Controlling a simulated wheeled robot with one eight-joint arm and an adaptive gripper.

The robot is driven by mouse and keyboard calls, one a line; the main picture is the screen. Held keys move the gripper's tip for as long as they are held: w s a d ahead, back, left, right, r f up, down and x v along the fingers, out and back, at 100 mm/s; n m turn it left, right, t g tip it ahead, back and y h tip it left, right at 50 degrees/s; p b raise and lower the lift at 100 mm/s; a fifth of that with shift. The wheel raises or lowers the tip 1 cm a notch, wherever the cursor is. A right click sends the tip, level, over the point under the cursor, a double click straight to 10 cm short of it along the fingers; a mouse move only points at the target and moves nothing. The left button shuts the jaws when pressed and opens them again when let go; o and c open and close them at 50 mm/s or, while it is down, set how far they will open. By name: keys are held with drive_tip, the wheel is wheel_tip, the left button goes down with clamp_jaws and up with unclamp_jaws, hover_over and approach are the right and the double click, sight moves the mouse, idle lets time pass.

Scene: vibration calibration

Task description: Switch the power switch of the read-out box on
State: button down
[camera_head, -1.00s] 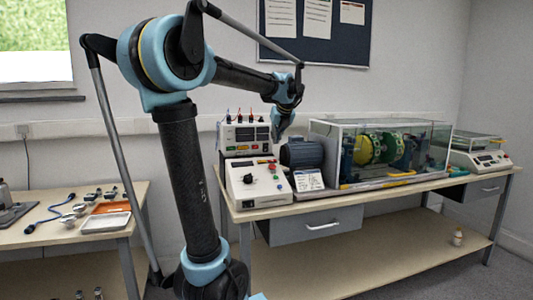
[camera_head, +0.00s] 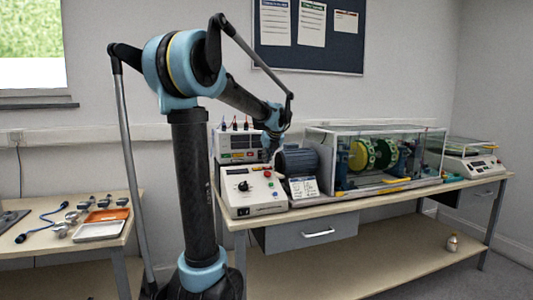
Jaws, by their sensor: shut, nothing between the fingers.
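The read-out box (camera_head: 230,143) appears to be the pale box with dark displays and a row of coloured buttons, at the back left of the long bench. Several leads stand on its top. Its power switch is too small to tell apart. My gripper (camera_head: 268,156) is shut and empty, pointing down close to the box's right end and above the control box in front. Whether it touches anything cannot be told. My wrist hides part of the read-out box's right side.
The control box (camera_head: 240,201) with a black knob and coloured buttons stands in front. A dark motor (camera_head: 297,161) and a clear-covered rotor rig (camera_head: 350,187) stand to the right. A side table (camera_head: 55,254) with an orange tray (camera_head: 107,215) is at left.

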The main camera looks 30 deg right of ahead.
sight(263, 165)
drive_tip(key=shift+w+d+f, duration=0.2)
drive_tip(key=shift+w+f, duration=0.05)
drive_tip(key=shift+w, duration=0.5)
drive_tip(key=shift+w+d+f, duration=0.15)
drive_tip(key=shift+w+f, duration=0.05)
drive_tip(key=shift+w, duration=0.55)
drive_tip(key=shift+w+d+f, duration=0.2)
drive_tip(key=shift+w+f, duration=0.05)
drive_tip(key=shift+w, duration=0.5)
